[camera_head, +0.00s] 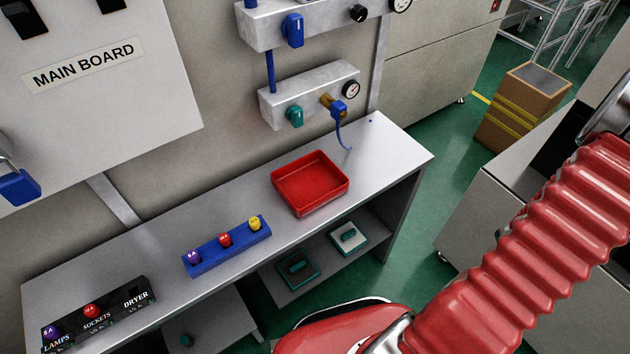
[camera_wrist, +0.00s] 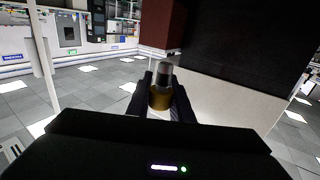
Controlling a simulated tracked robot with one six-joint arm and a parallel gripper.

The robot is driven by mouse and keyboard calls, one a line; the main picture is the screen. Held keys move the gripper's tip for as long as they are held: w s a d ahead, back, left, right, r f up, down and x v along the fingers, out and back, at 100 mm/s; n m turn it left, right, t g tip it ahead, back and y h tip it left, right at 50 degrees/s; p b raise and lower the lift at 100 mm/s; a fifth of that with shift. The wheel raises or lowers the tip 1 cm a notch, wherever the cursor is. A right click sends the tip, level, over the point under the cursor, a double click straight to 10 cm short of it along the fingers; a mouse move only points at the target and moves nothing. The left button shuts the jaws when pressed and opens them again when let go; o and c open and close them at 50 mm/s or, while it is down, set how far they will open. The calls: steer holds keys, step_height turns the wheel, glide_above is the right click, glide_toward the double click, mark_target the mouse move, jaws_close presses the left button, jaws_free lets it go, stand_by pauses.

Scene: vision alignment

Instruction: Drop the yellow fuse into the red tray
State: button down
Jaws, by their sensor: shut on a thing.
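The red tray (camera_head: 310,184) stands open and empty on the grey bench. My gripper (camera_wrist: 160,100) shows in the wrist view with its dark fingers shut on a small cylinder, the yellow fuse (camera_wrist: 160,98), with a yellow-amber body and a grey end. My gripper is out of the head view, where only parts of my red arm show at the lower right, so its place relative to the tray cannot be told. Another yellow-topped fuse (camera_head: 255,223) stands at the right end of a blue rack (camera_head: 227,255).
The rack also holds a purple and a red fuse. A black fuse box (camera_head: 100,316) at the bench's left has purple and red fuses; its dryer place looks empty. Valves and a blue hose (camera_head: 342,131) hang behind the tray. Bare bench (camera_head: 378,150) lies right of the tray.

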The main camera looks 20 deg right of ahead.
stand_by(0.4)
steer(key=shift+w, duration=0.1)
steer(key=w+a+f+n+t+y, duration=0.15)
steer(key=w+a+n+t, duration=0.45)
steer(key=w+a, duration=0.7)
steer(key=w+a+n+t+y, duration=0.2)
steer(key=w+a+n+t, duration=0.5)
steer(key=w, duration=1.3)
steer(key=w+a+n+t+y, duration=0.2)
steer(key=w+a+y, duration=0.2)
steer(key=a, duration=0.8)
steer(key=w+a+f+n+t+y, duration=0.1)
steer(key=w+a+n+t+y, duration=0.1)
steer(key=a, duration=1.1)
steer(key=w+a+n+t+y, duration=0.3)
steer(key=w+a+y, duration=0.3)
steer(key=a, duration=0.7)
steer(key=shift+f+t+y, duration=0.4)
steer(key=shift+t+y, duration=0.3)
steer(key=shift+y, duration=0.35)
